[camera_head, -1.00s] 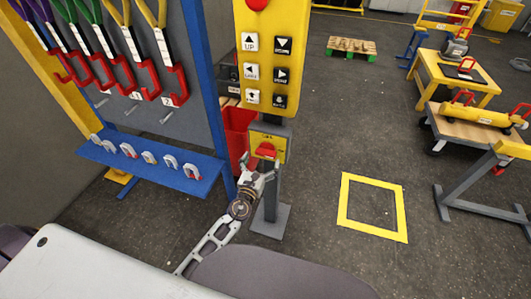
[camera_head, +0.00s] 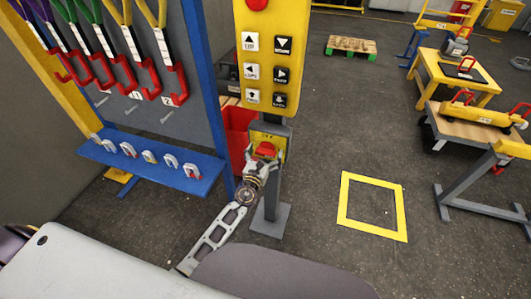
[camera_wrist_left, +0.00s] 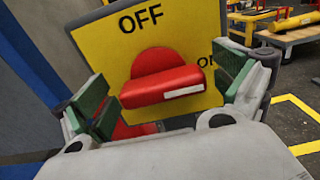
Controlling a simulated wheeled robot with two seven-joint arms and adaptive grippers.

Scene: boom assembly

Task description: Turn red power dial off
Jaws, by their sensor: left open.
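The red power dial (camera_head: 266,149) sits on a yellow plate (camera_head: 282,142) on the grey post. In the left wrist view, the dial (camera_wrist_left: 165,88) has its bar lying nearly level, with the white mark at its right end towards the partly hidden "ON" lettering. "OFF" is printed above the dial. My left gripper (camera_head: 262,162) is open just below and in front of the dial. In the left wrist view, its green-padded fingers (camera_wrist_left: 172,92) stand on either side of the bar, and I see gaps on both sides. My right gripper is not in view.
A yellow button panel (camera_head: 270,60) with a red knob stands above the dial on the same post. A red bin (camera_head: 238,135) and blue rack shelf (camera_head: 150,165) are close on the left. A yellow floor square (camera_head: 373,205) and open floor lie to the right.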

